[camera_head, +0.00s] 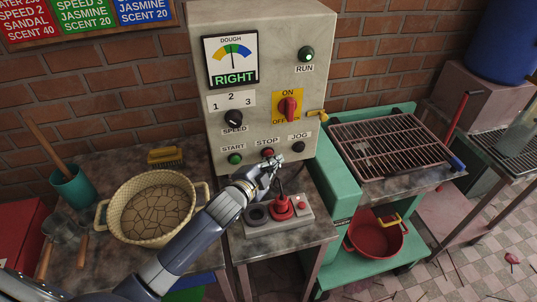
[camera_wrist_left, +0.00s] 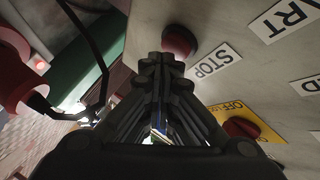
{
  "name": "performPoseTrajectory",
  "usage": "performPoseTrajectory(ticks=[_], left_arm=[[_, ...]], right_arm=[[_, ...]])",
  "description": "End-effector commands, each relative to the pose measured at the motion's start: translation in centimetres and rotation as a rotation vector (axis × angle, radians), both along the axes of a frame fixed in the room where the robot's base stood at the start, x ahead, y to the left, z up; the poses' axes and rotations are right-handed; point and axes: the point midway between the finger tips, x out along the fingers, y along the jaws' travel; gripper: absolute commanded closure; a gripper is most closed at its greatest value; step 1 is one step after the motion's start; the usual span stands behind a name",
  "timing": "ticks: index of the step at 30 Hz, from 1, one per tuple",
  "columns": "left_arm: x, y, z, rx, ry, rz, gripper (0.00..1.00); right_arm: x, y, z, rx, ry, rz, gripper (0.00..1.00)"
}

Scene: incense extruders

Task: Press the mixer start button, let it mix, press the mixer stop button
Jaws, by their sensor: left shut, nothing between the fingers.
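The mixer control panel (camera_head: 255,120) is a beige cabinet front with labelled controls. The green start button (camera_head: 235,158) is at its lower left. The red stop button (camera_head: 267,152) is to the right of it, with a black jog button (camera_head: 298,147) further right. My left gripper (camera_head: 272,166) is shut and empty, with its tips at or just in front of the stop button. In the left wrist view the stop button (camera_wrist_left: 180,41) is right at the fingertips; I cannot tell if they touch. The green run lamp (camera_head: 306,54) looks lit. My right gripper is not in view.
A dial (camera_head: 231,59) reads RIGHT under DOUGH. The red on/off switch (camera_head: 289,107) and speed knob (camera_head: 233,119) are above the buttons.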

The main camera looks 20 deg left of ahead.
Motion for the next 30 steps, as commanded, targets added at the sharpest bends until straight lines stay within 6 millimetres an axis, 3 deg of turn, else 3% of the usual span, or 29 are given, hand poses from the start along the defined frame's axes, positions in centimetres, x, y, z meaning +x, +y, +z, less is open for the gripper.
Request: performPoseTrajectory(ticks=[30], left_arm=[[0.65,0.43,-0.03,0.000,0.000,-0.001,1.00]], right_arm=[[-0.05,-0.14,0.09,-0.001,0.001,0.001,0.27]])
